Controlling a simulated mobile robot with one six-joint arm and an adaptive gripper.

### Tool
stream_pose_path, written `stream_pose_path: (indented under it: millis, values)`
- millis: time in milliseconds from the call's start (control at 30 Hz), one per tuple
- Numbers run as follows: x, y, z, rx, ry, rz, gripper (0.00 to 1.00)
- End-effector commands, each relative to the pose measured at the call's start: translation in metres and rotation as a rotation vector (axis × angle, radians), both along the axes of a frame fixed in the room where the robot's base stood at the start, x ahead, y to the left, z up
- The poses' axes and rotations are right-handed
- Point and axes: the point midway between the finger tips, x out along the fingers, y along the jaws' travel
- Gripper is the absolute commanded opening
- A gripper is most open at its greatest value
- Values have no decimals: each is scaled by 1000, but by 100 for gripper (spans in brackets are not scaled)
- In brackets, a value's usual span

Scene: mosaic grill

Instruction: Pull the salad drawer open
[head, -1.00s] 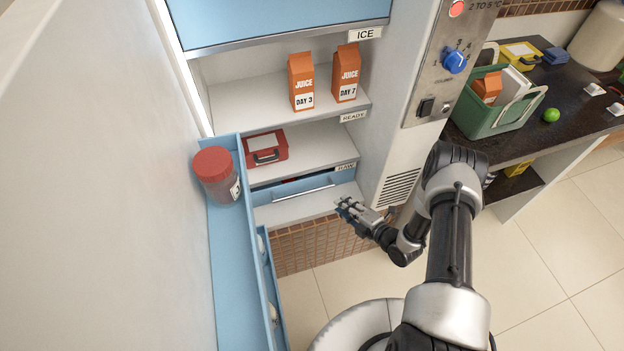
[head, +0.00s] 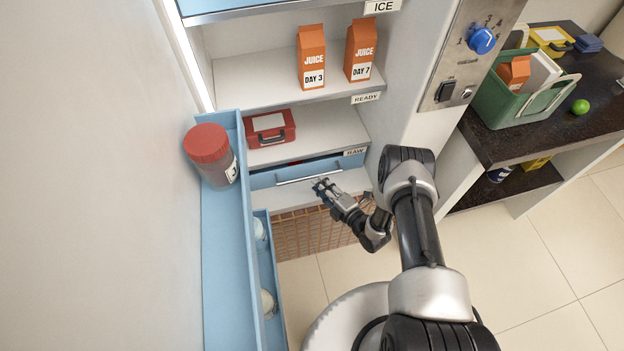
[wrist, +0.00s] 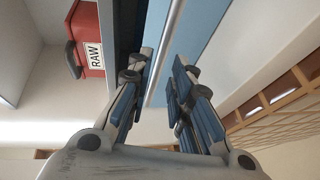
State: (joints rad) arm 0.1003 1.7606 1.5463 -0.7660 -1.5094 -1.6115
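The salad drawer (head: 345,164) is a blue-fronted drawer low in the fridge, with a long silver bar handle (head: 308,177). A dark gap shows above its front, with something red inside. In the wrist view, the blue front (wrist: 208,22) and the bar handle (wrist: 170,45) run diagonally ahead. My gripper (head: 318,184) is at the handle's right half in the head view. In the wrist view my gripper (wrist: 163,62) is open, its fingers apart with the bar lined up between them. I cannot tell whether the fingers touch the bar.
A red box (head: 270,127) sits on the shelf above. Juice cartons (head: 312,58) stand higher up. The open fridge door at left has a blue door shelf (head: 226,270) with a red-lidded jar (head: 209,151). A dark counter (head: 545,125) stands at right.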

Motion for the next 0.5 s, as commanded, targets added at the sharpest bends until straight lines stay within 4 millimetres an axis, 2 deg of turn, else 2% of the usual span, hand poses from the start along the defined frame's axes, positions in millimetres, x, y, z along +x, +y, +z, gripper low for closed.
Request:
stream_pose_path:
  millis: [33,200,500]
  values:
    - [8,8,-5,-1,-2,5,20]
    - [30,25,-9,-1,-1,2,20]
    - [44,36,-11,-1,1,0,20]
